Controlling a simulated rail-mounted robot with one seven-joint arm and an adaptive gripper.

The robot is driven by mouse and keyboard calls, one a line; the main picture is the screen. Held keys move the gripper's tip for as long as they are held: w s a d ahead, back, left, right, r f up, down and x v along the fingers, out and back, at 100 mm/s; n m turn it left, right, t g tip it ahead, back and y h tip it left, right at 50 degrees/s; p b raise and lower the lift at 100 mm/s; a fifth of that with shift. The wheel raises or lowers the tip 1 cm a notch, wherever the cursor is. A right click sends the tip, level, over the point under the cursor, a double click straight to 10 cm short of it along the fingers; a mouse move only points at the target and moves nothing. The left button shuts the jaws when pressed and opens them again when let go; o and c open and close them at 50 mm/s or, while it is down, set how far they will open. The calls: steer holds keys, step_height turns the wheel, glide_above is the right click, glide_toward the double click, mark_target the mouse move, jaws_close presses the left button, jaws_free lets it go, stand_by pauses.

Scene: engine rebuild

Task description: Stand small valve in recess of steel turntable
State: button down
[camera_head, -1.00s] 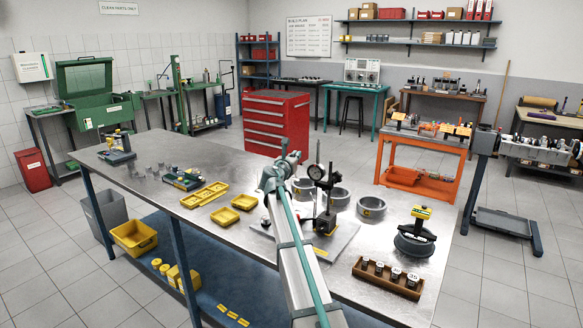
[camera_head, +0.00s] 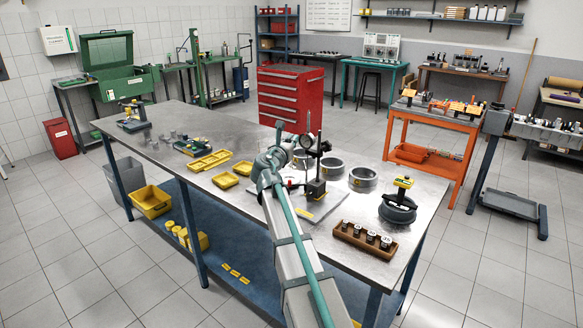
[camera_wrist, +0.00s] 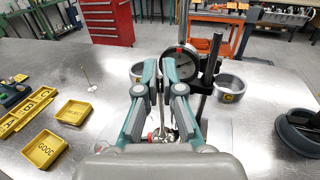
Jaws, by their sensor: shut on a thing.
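My gripper (camera_wrist: 158,70) has its teal fingers close together around a thin upright metal stem (camera_wrist: 161,105), which looks like the small valve; its ends are partly hidden. In the head view my gripper (camera_head: 284,143) is over the workbench, just left of the dial gauge stand (camera_head: 318,165). In the wrist view the dial gauge (camera_wrist: 180,65) is right behind the fingers. The steel turntable is not clearly visible; a small red part (camera_wrist: 152,136) and bright metal show below the fingers. Whether the stem touches anything below cannot be told.
Yellow trays (camera_head: 225,180) lie left of my arm. Grey rings (camera_head: 363,178), a black round fixture (camera_head: 397,212) and a wooden rack (camera_head: 365,240) lie right. The black gauge post is a close obstacle.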

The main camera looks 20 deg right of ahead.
steer(key=w+d+f+p, duration=0.1)
steer(key=w+d+f, duration=0.3)
steer(key=w+f, duration=0.7)
steer(key=shift+w+f, duration=0.25)
steer(key=shift+f, duration=0.35)
steer(key=shift+d, duration=0.1)
steer(key=shift+f, duration=0.15)
steer(key=c, duration=1.3)
jaws_free()
